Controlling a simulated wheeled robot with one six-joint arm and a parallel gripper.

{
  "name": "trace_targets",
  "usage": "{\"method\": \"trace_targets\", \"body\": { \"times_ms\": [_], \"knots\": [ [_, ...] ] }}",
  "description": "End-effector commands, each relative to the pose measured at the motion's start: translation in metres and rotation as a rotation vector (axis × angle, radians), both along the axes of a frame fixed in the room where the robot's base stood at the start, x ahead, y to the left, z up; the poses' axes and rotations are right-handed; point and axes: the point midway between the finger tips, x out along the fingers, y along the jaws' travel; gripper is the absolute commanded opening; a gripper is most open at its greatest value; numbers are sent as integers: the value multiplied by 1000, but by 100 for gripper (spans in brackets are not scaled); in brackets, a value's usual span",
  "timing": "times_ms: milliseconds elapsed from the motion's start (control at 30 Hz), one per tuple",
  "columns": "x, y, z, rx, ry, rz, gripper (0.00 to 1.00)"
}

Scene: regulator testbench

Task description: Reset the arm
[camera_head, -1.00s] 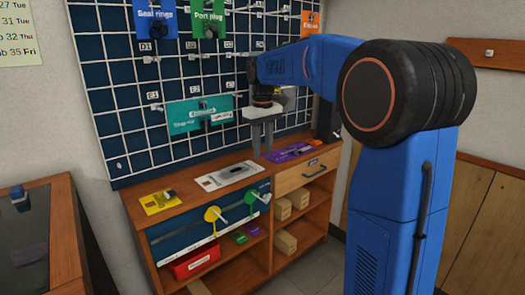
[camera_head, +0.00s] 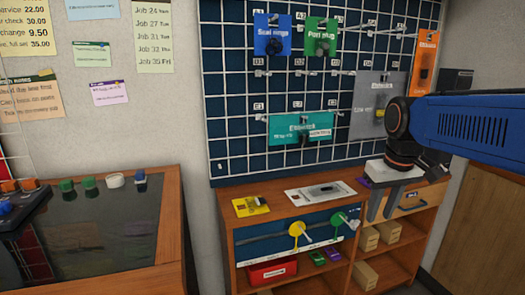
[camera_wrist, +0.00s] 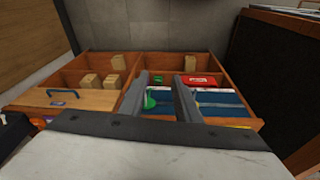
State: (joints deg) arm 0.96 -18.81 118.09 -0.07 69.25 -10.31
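My blue arm (camera_head: 480,128) reaches in from the right edge of the head view. My gripper (camera_head: 383,214) points down in front of the right part of the wooden bench (camera_head: 215,213). Its two grey fingers are apart with nothing between them. In the wrist view my gripper (camera_wrist: 160,92) also shows spread fingers, with the bench's shelves and a green disc (camera_wrist: 149,102) seen beyond them. The fingers hide part of the bench's drawer in the head view.
A pegboard (camera_head: 235,110) with hanging packets stands behind the bench. A yellow card (camera_head: 250,207) and a grey-white plate (camera_head: 320,193) lie on top. A red box (camera_head: 272,271) and several small boxes (camera_head: 386,231) fill the shelves. A dark-topped table (camera_head: 100,225) stands left.

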Motion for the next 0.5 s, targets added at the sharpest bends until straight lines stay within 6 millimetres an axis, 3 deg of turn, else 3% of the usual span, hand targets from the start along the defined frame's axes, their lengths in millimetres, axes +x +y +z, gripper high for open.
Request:
{"method": "trace_targets", "body": {
  "times_ms": [100, 500],
  "knots": [
    [-36, 2, -13, 6, -37, -25, 30],
    [-136, 6, -75, 35, -159, -112, 30]
  ]
}}
